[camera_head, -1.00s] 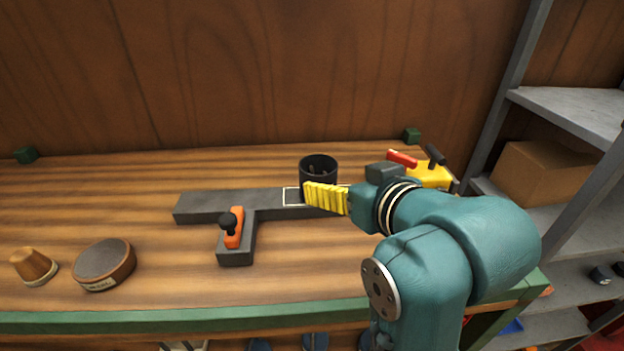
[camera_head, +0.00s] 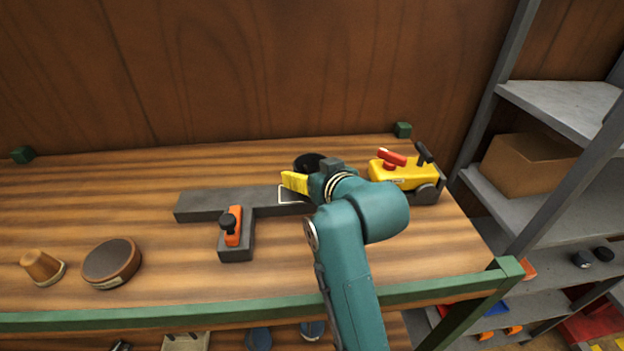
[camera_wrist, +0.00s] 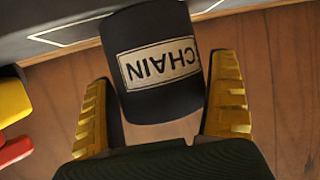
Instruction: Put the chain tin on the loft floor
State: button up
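The chain tin (camera_head: 306,161) is a black cylinder at the back of the wooden loft floor (camera_head: 130,260), by the dark grey T-shaped board (camera_head: 225,204). My gripper (camera_head: 294,183) comes from the front right. Its yellow finger hides the tin's lower part, so its base contact is hidden in the head view. In the wrist view the tin (camera_wrist: 160,90) shows its "CHAIN" label upside down. It lies between the two yellow fingers of my gripper (camera_wrist: 163,95), close to both. I cannot tell whether they press on it.
A yellow toy-like mower (camera_head: 405,174) with a red handle stands to the right. An orange-handled piece (camera_head: 232,228) sits on the board's stem. A round brown tin (camera_head: 111,263) and a wooden cup (camera_head: 42,266) lie front left. A green edge (camera_head: 190,316) runs along the front.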

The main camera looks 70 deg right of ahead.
jog(key=c, duration=0.9)
jog(key=shift+r+b, duration=0.85)
jog(key=shift+r, duration=4.3)
